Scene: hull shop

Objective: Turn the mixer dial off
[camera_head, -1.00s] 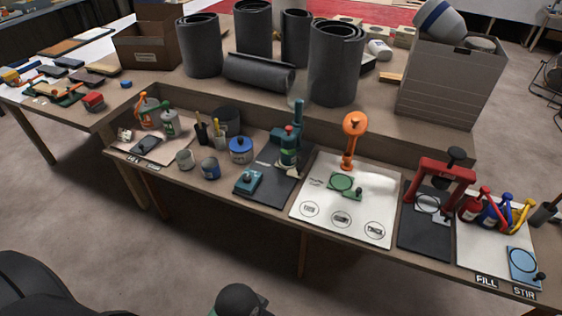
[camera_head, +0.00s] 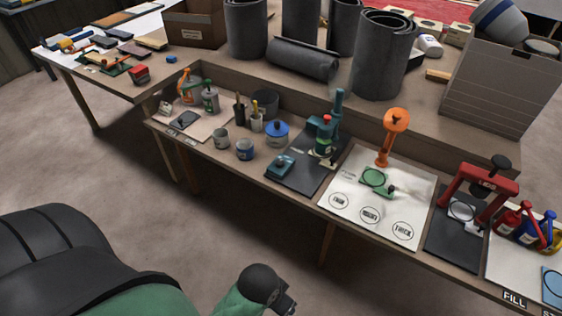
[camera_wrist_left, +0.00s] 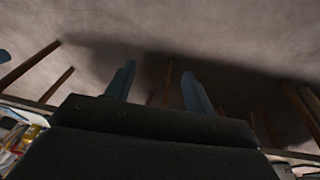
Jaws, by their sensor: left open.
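A teal mixer-like stand (camera_head: 322,132) with a green and red part stands at the back of a dark mat (camera_head: 306,174) on the bench. A small teal box with a knob on top (camera_head: 281,166) sits at the mat's front left; I cannot read a dial setting on it. My left arm's dark end (camera_head: 260,284) shows at the bottom of the head view, in front of the bench and well apart from the mixer. In the left wrist view my left gripper (camera_wrist_left: 158,82) has two blue-grey fingers apart, with nothing between them, over the floor. My right gripper is not in view.
A blue-lidded pot (camera_head: 277,133) and two small cups (camera_head: 244,149) stand left of the mat. A white board (camera_head: 365,216) with an orange stand (camera_head: 392,135) and a red press (camera_head: 480,190) are to the right. The floor before the bench is clear.

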